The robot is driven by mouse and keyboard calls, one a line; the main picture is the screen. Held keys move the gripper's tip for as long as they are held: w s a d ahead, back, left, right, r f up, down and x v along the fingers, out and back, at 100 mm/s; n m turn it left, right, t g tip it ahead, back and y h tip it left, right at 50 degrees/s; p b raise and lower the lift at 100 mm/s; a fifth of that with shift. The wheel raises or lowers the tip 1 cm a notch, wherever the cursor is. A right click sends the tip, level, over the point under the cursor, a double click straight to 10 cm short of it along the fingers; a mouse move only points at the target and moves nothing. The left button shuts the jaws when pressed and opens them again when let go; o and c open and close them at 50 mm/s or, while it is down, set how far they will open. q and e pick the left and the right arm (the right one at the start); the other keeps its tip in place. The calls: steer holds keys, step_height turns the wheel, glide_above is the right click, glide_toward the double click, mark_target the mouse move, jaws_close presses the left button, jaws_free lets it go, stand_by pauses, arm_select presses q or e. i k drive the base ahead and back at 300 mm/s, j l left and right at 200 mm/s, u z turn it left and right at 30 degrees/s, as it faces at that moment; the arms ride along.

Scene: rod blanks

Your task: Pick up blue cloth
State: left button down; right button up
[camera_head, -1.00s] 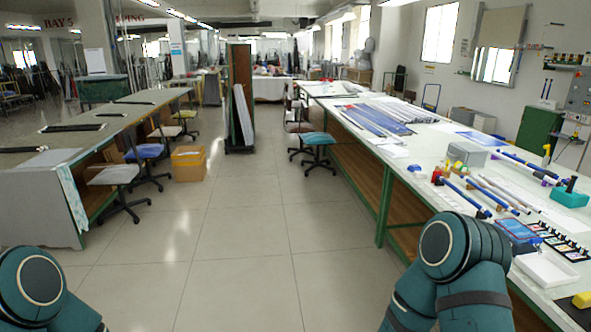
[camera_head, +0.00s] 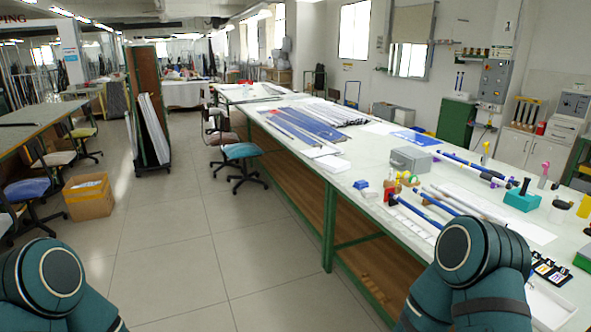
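A flat blue piece (camera_head: 415,138) lies on the long right-hand bench, beyond the grey box. It may be the blue cloth, but it is too small to tell cloth from sheet. Larger blue sheets or rods (camera_head: 303,127) lie farther left on the same bench. Neither of my grippers is in view. Only teal links of my two arms show at the lower left and lower right, both well short of the flat blue piece. My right arm hides part of the near bench top.
The bench (camera_head: 375,177) has a green frame. It carries a grey box (camera_head: 410,159), blue-ended rods (camera_head: 414,211) and a teal holder (camera_head: 521,201). A teal-seated chair (camera_head: 241,153) stands by its left side. The floor aisle is clear; a cardboard box (camera_head: 89,197) is at left.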

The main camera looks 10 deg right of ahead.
mark_target(360, 186)
steer(key=i+z, duration=0.2)
steer(key=i, duration=1.25)
steer(key=i+u, duration=0.2)
steer(key=i, duration=1.25)
steer(key=l, duration=0.1)
